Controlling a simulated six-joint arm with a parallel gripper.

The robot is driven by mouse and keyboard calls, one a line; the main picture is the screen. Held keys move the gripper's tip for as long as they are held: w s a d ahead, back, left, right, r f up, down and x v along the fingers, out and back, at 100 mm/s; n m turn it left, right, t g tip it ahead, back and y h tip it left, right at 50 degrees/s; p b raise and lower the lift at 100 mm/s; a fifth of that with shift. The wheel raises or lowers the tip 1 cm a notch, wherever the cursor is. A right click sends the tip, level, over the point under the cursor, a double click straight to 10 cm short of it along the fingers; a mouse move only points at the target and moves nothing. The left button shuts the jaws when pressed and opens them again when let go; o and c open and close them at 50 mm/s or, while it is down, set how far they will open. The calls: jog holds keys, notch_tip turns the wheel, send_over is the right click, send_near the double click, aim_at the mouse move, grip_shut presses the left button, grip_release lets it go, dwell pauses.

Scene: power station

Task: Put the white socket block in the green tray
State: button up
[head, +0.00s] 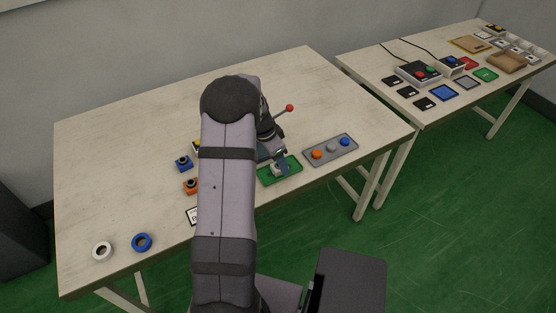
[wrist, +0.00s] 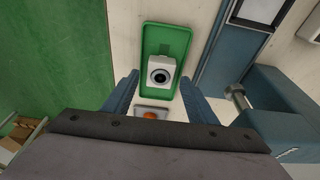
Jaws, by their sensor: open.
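The green tray (head: 293,170) lies near the front edge of the main table, and it also shows in the wrist view (wrist: 150,36). The white socket block (wrist: 161,68), with a round dark socket in its face, is inside the tray's rim. In the head view the block (head: 277,170) is partly hidden by my gripper (head: 282,163). In the wrist view my gripper (wrist: 159,80) is open, one blue-grey finger on each side of the block's near end, with visible gaps between. Whether the block sits flat on the tray floor is hard to tell.
A grey panel (head: 323,160) with orange, grey and blue knobs lies just right of the tray. A red-knobbed lever (head: 290,108) stands behind. White (head: 102,242) and blue (head: 141,234) rings lie front left.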

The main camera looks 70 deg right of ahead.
jog(key=b+v, duration=0.1)
jog(key=v, duration=1.1)
jog(key=shift+b, duration=0.4)
jog(key=shift+r, duration=0.1)
jog(key=w+a+f+n+t, duration=0.1)
jog(key=w+a+n+t, duration=0.1)
jog(key=w+a+n, duration=1.4)
jog(key=s+a+f+n+y, duration=0.1)
jog(key=a+n, duration=0.4)
jog(key=a, duration=1.1)
jog(key=s+a+f+n+y, duration=0.1)
jog(key=a+n, duration=0.5)
jog(key=a, duration=1)
jog(key=shift+s+f, duration=0.25)
jog(key=shift+f, duration=0.65)
